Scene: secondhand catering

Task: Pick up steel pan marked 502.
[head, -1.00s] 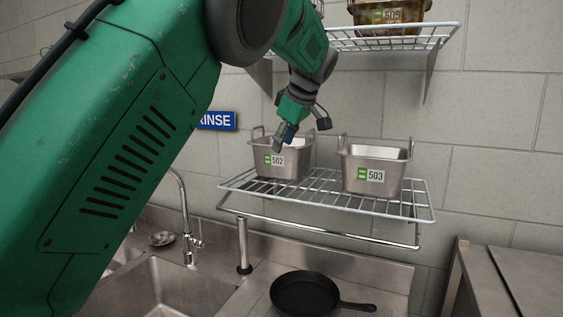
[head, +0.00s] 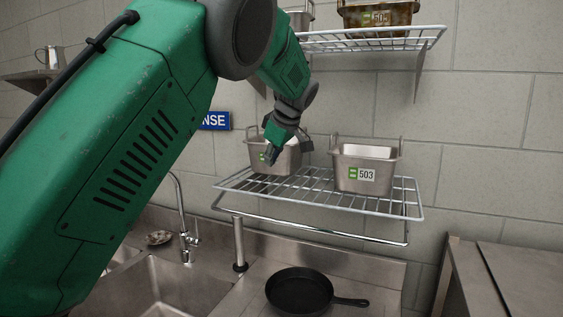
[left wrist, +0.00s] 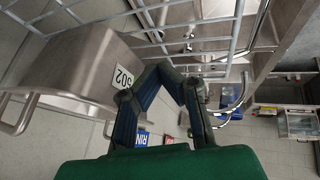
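The steel pan marked 502 (head: 288,157) stands upright on the left of the lower wire shelf, partly hidden by my left gripper, which covers much of its label in the head view. My left gripper (head: 271,156) points down in front of the pan's label side. In the left wrist view the pan (left wrist: 80,65) fills the upper left, with its 502 label (left wrist: 122,76) just left of the blue fingers (left wrist: 170,78). The fingers show a gap with nothing held between them. I cannot tell whether a finger touches the pan. My right gripper is not in view.
Steel pan 503 (head: 367,153) stands to the right on the same wire shelf (head: 315,200). Below are a sink (head: 185,285), a faucet (head: 183,215) and a black skillet (head: 300,290).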

